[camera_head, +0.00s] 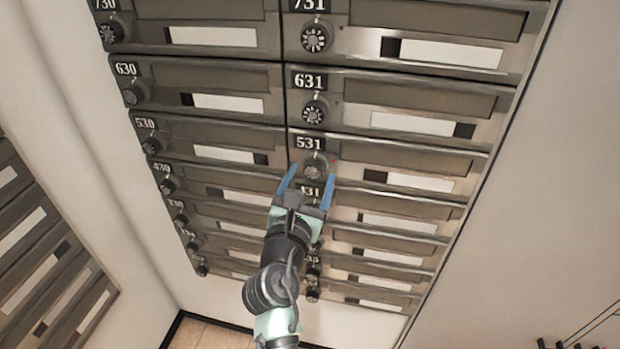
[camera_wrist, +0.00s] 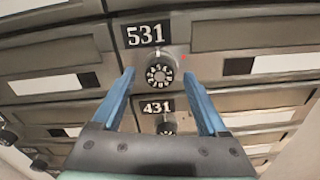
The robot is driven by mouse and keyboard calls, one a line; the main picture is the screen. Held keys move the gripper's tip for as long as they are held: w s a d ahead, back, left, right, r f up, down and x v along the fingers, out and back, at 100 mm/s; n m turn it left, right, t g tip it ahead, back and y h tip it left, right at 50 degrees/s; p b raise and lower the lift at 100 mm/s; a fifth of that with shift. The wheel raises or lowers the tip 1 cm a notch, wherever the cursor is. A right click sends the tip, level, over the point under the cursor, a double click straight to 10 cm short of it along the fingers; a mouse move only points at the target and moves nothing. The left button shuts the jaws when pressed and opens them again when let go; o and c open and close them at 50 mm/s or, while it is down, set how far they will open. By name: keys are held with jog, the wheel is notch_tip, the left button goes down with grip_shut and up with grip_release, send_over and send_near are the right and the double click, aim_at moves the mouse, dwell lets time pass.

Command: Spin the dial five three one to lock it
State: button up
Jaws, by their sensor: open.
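The dial of mailbox 531 (camera_head: 314,166) is a round grey knob just below its black 531 label (camera_head: 309,143). In the wrist view the dial (camera_wrist: 160,72) shows a ring of white marks and sits between and beyond the two blue fingertips. My gripper (camera_head: 308,179) is open and empty in front of the dial. It also shows in the wrist view (camera_wrist: 158,82), with one finger on each side of the dial. I cannot tell whether either finger touches it. A small red dot shows on the panel right of the dial.
The dial of mailbox 431 (camera_wrist: 166,126) lies just below, partly hidden by my gripper. The dial of mailbox 631 (camera_head: 315,112) is above and the dial of mailbox 530 (camera_head: 152,145) is to the left. A white wall (camera_head: 560,180) flanks the mailboxes on the right.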

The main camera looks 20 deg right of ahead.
grip_shut()
dwell(0.4)
jog(key=shift+m, duration=0.4)
